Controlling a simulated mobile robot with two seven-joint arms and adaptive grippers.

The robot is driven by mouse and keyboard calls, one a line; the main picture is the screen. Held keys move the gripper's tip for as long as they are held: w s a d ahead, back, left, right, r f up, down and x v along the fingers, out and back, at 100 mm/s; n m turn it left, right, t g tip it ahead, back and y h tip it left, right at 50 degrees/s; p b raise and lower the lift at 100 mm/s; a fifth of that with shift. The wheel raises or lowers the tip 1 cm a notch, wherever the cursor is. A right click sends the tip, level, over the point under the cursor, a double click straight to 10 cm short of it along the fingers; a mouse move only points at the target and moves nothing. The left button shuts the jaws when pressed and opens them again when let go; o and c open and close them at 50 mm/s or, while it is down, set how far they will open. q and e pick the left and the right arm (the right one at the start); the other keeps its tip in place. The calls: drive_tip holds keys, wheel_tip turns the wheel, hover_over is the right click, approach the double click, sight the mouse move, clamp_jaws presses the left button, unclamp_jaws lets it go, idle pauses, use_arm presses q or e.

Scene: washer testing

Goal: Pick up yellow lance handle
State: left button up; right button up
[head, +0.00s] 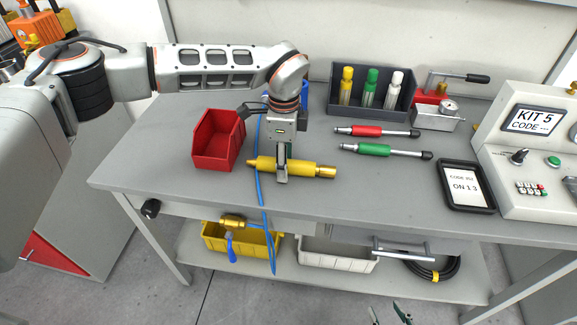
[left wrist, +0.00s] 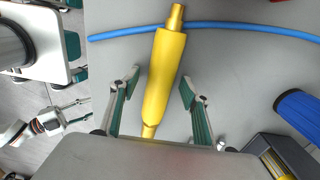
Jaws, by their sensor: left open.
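The yellow lance handle (head: 297,168) lies on the grey workbench, its brass end toward the right in the head view. My left gripper (head: 281,176) is above its middle, pointing down, and partly hides it. In the left wrist view the yellow handle (left wrist: 165,75) runs between the two spread fingers of my left gripper (left wrist: 158,88), with a gap on each side. My left gripper is open; its height above the bench is hard to judge. Only the fingertips of my right gripper (head: 389,314) show at the bottom edge of the head view, spread apart.
A red bin (head: 228,140) stands left of the handle. A blue hose (head: 259,190) passes under or beside it. A red lance (head: 376,131) and a green lance (head: 384,151) lie to the right. A dark rack (head: 370,111) holds bottles behind. A tablet (head: 466,187) lies farther right.

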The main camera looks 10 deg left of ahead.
use_arm(q)
clamp_jaws()
drive_tip(key=shift+w+r, duration=0.1)
wheel_tip(320, 180, up, 20)
drive_tip(key=p, duration=0.1)
idle(0.7)
